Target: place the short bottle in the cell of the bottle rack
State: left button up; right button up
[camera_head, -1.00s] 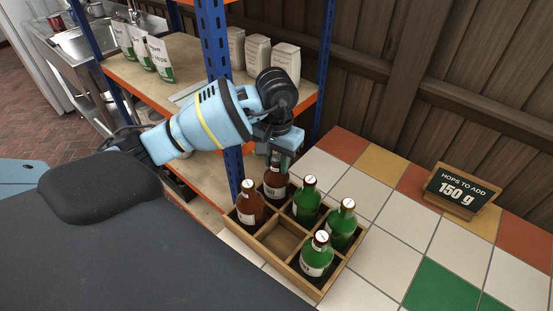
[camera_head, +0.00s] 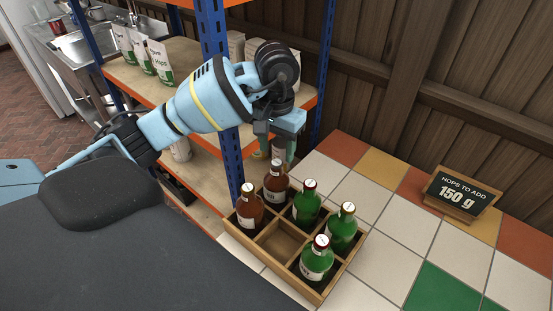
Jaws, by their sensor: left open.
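The wooden bottle rack (camera_head: 332,282) stands on the tiled counter. One brown bottle (camera_head: 250,207) is in its left corner cell, and another brown bottle (camera_head: 276,187) stands upright in the far cell beside it. Green bottles stand in the other cells: one (camera_head: 307,206) at the back, one (camera_head: 342,231) at the right, one (camera_head: 317,263) at the front. The middle front cell (camera_head: 283,243) is empty. I cannot tell which bottle is the short one. My left gripper (camera_head: 275,157) is open and empty, pointing down just above the far brown bottle. My right gripper is not in view.
A blue-posted shelf (camera_head: 208,160) with hop bags (camera_head: 159,61) stands behind and left of the rack, close to my left arm. A sign (camera_head: 462,193) reading 150 g stands on the counter at right. The tiles between are clear.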

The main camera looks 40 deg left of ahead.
pick_arm(q)
notch_tip(320, 180, up, 6)
jog(key=shift+r+p, duration=0.15)
jog(key=shift+p, duration=0.2)
